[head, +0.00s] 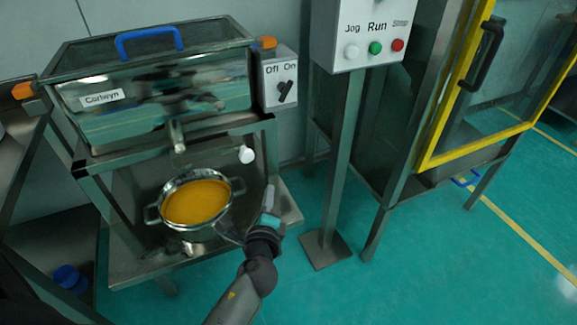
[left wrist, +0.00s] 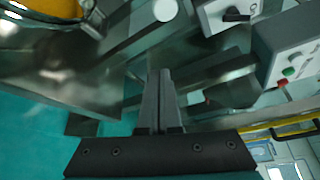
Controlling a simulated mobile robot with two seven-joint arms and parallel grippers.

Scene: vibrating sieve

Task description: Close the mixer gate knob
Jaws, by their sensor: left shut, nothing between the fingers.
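The mixer gate knob (head: 246,155) is a small white ball low on the right of the mixer's front, right of the outlet pipe (head: 177,135). It also shows as a white round end at the top of the left wrist view (left wrist: 165,10). My left gripper (head: 269,195) is below and slightly right of the knob, apart from it. Its fingers (left wrist: 158,85) are shut together and empty, pointing toward the knob's side in the left wrist view. The mixer (head: 150,115) is a steel box with a "Carlwyn" label and a blue lid handle. My right gripper is not in view.
A two-handled pot (head: 153,214) of orange contents stands under the outlet on the steel stand, left of my gripper. An Off/On switch box (head: 279,70) is above right. A control post (head: 343,160) and a yellow-framed cabinet (head: 430,150) stand to the right.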

